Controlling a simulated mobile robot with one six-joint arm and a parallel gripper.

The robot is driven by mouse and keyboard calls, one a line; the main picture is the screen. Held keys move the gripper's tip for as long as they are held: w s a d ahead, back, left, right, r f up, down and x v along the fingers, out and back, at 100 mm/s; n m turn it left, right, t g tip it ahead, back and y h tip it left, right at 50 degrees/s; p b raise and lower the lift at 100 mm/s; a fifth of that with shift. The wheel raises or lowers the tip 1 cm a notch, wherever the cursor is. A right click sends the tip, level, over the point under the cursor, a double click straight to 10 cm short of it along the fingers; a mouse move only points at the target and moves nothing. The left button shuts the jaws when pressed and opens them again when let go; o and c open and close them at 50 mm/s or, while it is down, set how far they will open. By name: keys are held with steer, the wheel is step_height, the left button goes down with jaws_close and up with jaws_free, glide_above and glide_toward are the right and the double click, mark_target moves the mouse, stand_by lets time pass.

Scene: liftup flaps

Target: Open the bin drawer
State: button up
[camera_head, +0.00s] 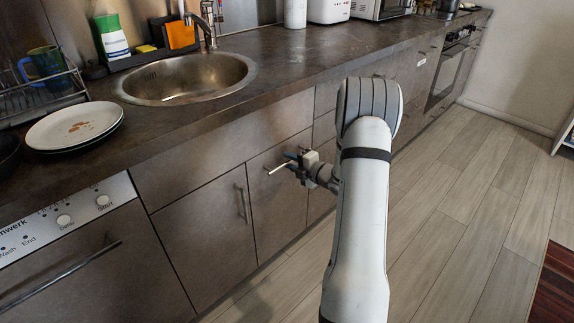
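Under the counter, a dark grey-brown front (275,207) sits to the left of my gripper; it may be the bin drawer, but no label shows. A pale horizontal bar, seemingly its handle (278,168), is at its upper part. My gripper (289,165) is at the right end of this bar, close to the front. The fingers are small and partly merged with the bar, so I cannot tell whether they touch or grip it. The front looks flush with its neighbours.
A cabinet door (200,235) with a vertical handle (241,203) is to the left, beside a dishwasher (75,260). The counter (285,62) with a sink (187,78) runs above. The wooden floor (470,210) is clear up to a red rug (556,290).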

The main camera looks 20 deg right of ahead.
steer(key=shift+w, duration=0.1)
jaws_close()
stand_by(0.4)
